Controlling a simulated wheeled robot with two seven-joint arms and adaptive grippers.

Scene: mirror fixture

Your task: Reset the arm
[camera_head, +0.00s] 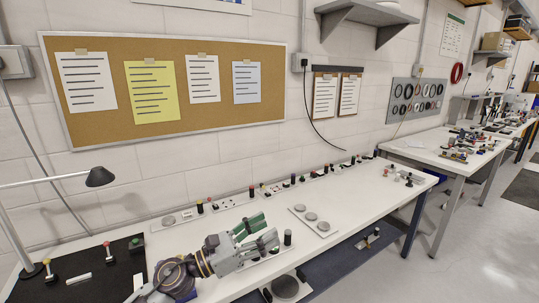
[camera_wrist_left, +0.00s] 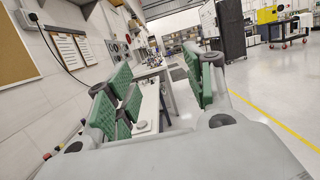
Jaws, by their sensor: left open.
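My left gripper (camera_head: 260,231) comes in from the lower left in the head view, above the white workbench (camera_head: 350,195). Its green-padded fingers are apart, with nothing between them. In the left wrist view the same gripper (camera_wrist_left: 163,85) shows a wide gap between its fingers, with the bench and floor beyond. Part of the bench behind the arm is hidden. My right gripper is in neither view.
A plate with round grey discs (camera_head: 313,221) lies just right of the gripper. Several small switch-like fixtures line the bench's wall side. A desk lamp (camera_head: 99,177) stands at the left by a black mat (camera_head: 115,270). A corkboard (camera_head: 170,125) hangs above. The bench's right part is mostly clear.

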